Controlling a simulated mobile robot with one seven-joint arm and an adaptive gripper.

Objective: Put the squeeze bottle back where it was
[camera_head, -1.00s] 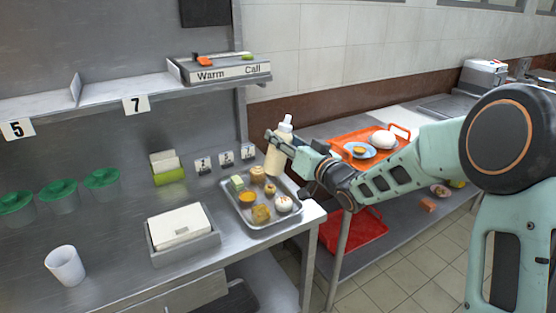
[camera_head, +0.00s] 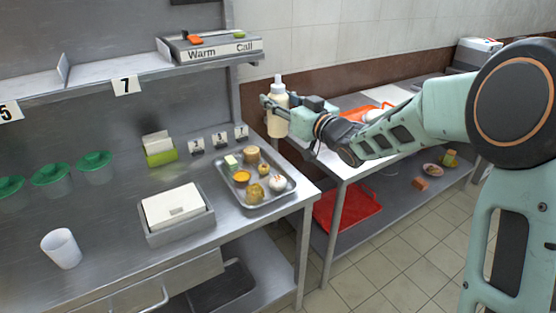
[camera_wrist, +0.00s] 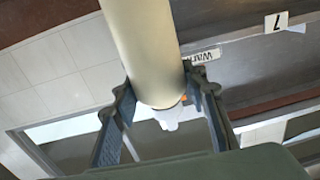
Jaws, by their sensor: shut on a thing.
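The squeeze bottle (camera_head: 277,113) has a cream-coloured body and a white cap, and it is upright in the head view. My gripper (camera_head: 277,104) is shut around its upper body and holds it in the air, above and behind the metal tray. In the wrist view the bottle (camera_wrist: 143,50) fills the space between the two fingers of my gripper (camera_wrist: 165,95), with its white cap toward the bottom of that view.
A metal tray (camera_head: 283,199) with several food pieces lies on the counter's right end. A grey box with white sheets (camera_head: 178,210), a white cup (camera_head: 62,248) and green-lidded containers (camera_head: 94,161) stand left. A shelf (camera_head: 117,68) runs above. An orange tray (camera_head: 359,113) is on the right table.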

